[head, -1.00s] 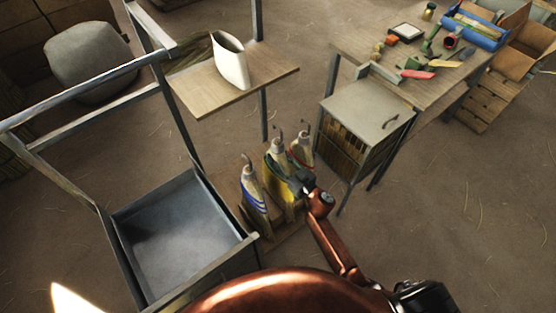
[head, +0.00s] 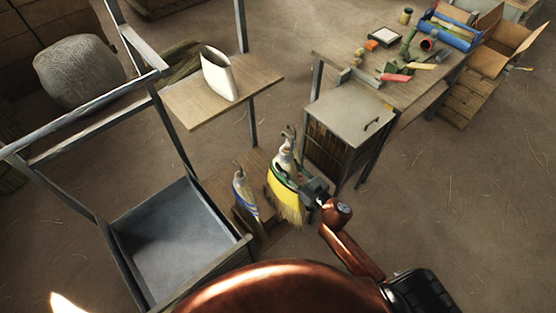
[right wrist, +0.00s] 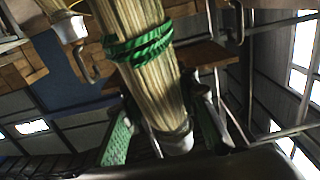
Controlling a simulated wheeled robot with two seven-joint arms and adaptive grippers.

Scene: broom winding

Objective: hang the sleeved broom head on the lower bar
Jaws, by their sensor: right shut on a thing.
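My right gripper (head: 314,190) is shut on a broom head (head: 287,200) with a yellow lower part, a green band and a pale top with a hook. In the right wrist view the held straw bundle (right wrist: 135,35) has green bands, and the gripper's green-padded fingers (right wrist: 160,135) lie on both sides of it. In the head view it hangs roughly upright at the low wooden stand (head: 225,185); I cannot tell whether it touches the stand. A grey metal frame stands at left, with an upper bar (head: 85,107) and a lower bar (head: 108,118). My left gripper is not in view.
A blue-banded broom head (head: 243,192) stands on the low stand. A grey tray (head: 170,240) sits within the frame. A white open sleeve (head: 219,73) stands on a wooden shelf (head: 260,85). A cabinet (head: 345,115) and a cluttered workbench (head: 420,85) are at right.

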